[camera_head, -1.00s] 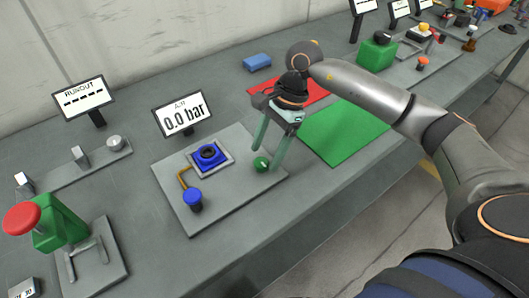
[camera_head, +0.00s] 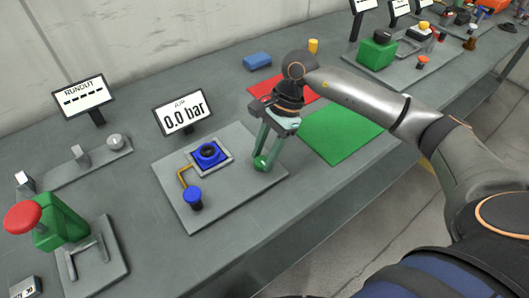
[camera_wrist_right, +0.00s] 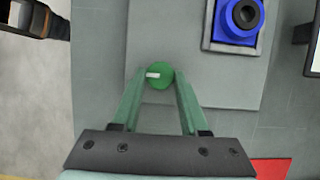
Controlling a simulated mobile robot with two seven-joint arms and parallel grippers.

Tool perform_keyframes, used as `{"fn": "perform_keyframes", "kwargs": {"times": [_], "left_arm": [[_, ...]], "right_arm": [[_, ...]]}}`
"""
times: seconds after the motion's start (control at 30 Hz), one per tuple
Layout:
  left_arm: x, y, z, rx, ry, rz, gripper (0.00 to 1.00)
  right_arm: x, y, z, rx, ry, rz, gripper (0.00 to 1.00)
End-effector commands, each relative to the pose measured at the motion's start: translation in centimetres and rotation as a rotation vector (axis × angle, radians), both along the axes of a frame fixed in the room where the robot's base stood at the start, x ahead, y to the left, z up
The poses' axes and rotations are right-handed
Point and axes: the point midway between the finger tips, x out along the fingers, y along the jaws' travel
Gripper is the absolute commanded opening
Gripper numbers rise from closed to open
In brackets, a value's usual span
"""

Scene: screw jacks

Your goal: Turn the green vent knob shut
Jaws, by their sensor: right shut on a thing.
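The green vent knob (camera_head: 261,163) stands on the right part of a grey plate (camera_head: 236,185). My right gripper (camera_head: 265,162) comes down from above and is shut on the knob, one finger on each side. In the right wrist view the round green knob (camera_wrist_right: 157,75) sits between the fingertips, with a white mark pointing left in the picture. The display marked AIR (camera_head: 183,116) behind the plate reads 0.0 bar.
A blue socket block (camera_head: 209,154) and a blue knob (camera_head: 193,197) joined by a yellow pipe share the plate. Red (camera_head: 285,91) and green (camera_head: 341,131) mats lie to the right. A green jack with a red wheel (camera_head: 23,217) stands at left.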

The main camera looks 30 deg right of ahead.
Motion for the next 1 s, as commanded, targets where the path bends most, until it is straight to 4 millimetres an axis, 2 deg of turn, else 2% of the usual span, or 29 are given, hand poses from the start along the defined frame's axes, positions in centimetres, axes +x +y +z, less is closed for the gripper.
{"fn": "perform_keyframes", "kwargs": {"times": [0.03, 0.13, 0.17, 0.57, 0.77, 1.0], "left_arm": [[0.0, 0.0, 0.0, 0.0, 0.0, 0.0, 0.5], [0.0, 0.0, 0.0, 0.0, -0.001, 0.0, 0.5], [0.0, 0.0, 0.0, 0.0, -0.001, 0.0, 0.5], [0.1, 0.0, -0.4, 0.0, -0.001, 0.0, 0.5], [0.1, 0.0, -1.3, 0.0, -0.001, 0.0, 0.5], [0.1, 0.0, -2.8, 0.0, -0.002, 0.0, 0.5]], "right_arm": [[0.0, 0.0, 0.0, 0.0, 0.0, 0.0, 0.12], [0.0, 0.0, 0.0, 0.0, 0.0, 0.0, 0.01], [0.0, 0.0, 0.0, 0.0, 0.0, -0.001, 0.0], [0.0, -0.1, -0.1, 0.0, -0.001, -0.044, 0.0], [-0.2, -0.1, -0.2, 0.0, -0.002, -0.154, 0.0], [-0.3, -0.1, -0.3, 0.0, -0.005, -0.364, 0.0]]}}
